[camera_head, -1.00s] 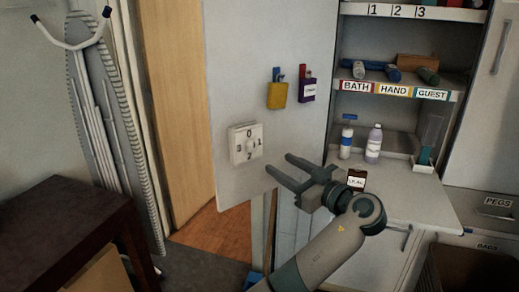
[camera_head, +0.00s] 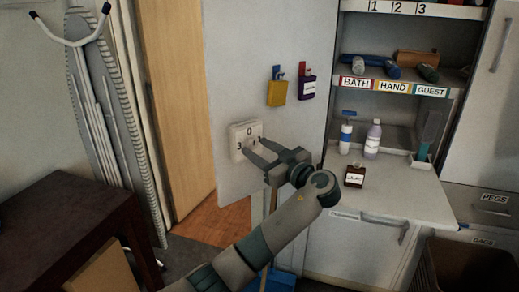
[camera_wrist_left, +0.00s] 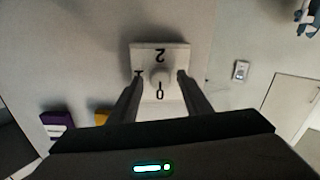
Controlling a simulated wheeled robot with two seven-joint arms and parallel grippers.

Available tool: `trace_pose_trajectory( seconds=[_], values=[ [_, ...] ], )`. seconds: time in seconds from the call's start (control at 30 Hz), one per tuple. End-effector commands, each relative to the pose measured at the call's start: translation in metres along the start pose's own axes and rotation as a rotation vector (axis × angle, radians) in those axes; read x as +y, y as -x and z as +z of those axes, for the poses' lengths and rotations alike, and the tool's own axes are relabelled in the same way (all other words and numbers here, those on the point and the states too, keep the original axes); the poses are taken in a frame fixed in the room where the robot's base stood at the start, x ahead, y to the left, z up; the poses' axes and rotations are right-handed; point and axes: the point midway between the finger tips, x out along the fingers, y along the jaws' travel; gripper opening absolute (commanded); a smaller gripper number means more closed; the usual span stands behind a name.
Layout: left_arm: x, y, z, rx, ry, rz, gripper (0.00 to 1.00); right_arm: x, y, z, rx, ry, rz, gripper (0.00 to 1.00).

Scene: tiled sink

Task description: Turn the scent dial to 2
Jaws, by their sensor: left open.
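The scent dial (camera_head: 236,131) is a white square plate on the grey door panel. Its 0 is at the top and 3 at the left in the head view; my gripper covers the other numbers. The left wrist view shows the dial (camera_wrist_left: 175,54) inverted, with 2 at the top, 0 at the bottom and a round knob (camera_wrist_left: 160,76) in the middle. My left gripper (camera_head: 250,148) is open in front of the dial. Its two fingers (camera_wrist_left: 160,77) lie on either side of the knob; I cannot tell whether they touch it. My right gripper is not in view.
A yellow holder (camera_head: 277,94) and a purple holder (camera_head: 308,88) hang on the panel above the dial. A dark table (camera_head: 65,215) stands at the left.

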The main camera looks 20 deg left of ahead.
Motion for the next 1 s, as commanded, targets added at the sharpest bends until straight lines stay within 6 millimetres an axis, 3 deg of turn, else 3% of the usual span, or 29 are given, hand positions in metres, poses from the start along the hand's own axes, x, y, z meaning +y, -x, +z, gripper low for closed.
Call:
trace_pose_trajectory(
  seconds=[0.07,0.23,0.67,1.0],
  values=[
    [0.0001,0.0002,0.0000,0.000,0.000,0.000,0.44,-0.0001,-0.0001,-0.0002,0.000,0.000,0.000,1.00],
    [0.0001,0.0003,-0.0001,0.000,0.000,0.000,0.04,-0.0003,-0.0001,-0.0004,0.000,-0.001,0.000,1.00],
    [0.0001,0.0005,0.0000,0.001,-0.042,0.001,0.03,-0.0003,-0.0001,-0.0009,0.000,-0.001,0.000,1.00],
    [-0.0008,0.0003,0.0003,0.004,-0.234,0.000,0.03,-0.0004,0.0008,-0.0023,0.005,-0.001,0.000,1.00]
  ],
)
